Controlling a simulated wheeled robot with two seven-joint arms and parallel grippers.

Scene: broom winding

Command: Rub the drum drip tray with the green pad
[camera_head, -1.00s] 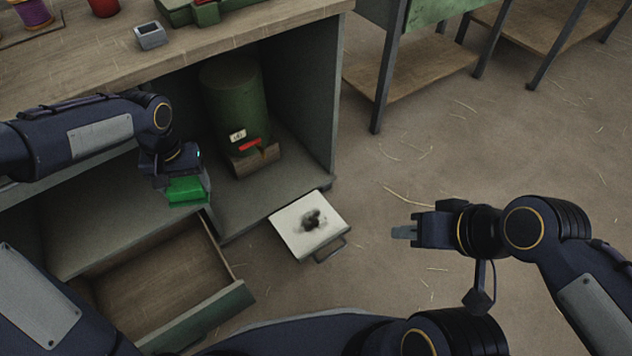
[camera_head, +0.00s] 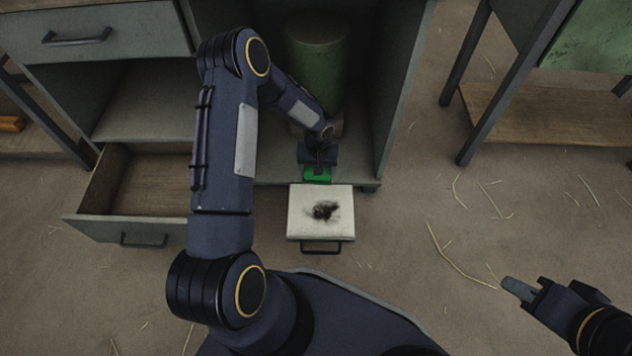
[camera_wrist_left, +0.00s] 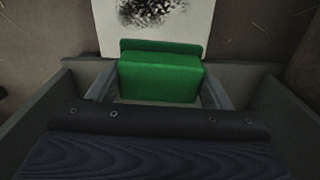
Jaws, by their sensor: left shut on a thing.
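The drum drip tray (camera_head: 305,228) is a pale, flat square tray with a dark handle at its front. It sticks out below the cabinet and bears a black smudge near its middle. The tray's surface and smudge also show at the top of the left wrist view (camera_wrist_left: 112,35). My left gripper (camera_head: 318,168) is shut on the green pad (camera_head: 317,176), at the tray's back edge by the cabinet. In the left wrist view the pad (camera_wrist_left: 160,78) sits between the fingers. I cannot tell whether it touches the tray. My right gripper (camera_head: 521,290) is empty, at the lower right, well apart from the tray.
The green drum (camera_head: 317,65) stands inside the cabinet behind my left gripper. An open wooden drawer (camera_head: 150,190) juts out left of the tray. A table with a lower shelf (camera_head: 530,115) stands at the right. The floor right of the tray is clear but for straw.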

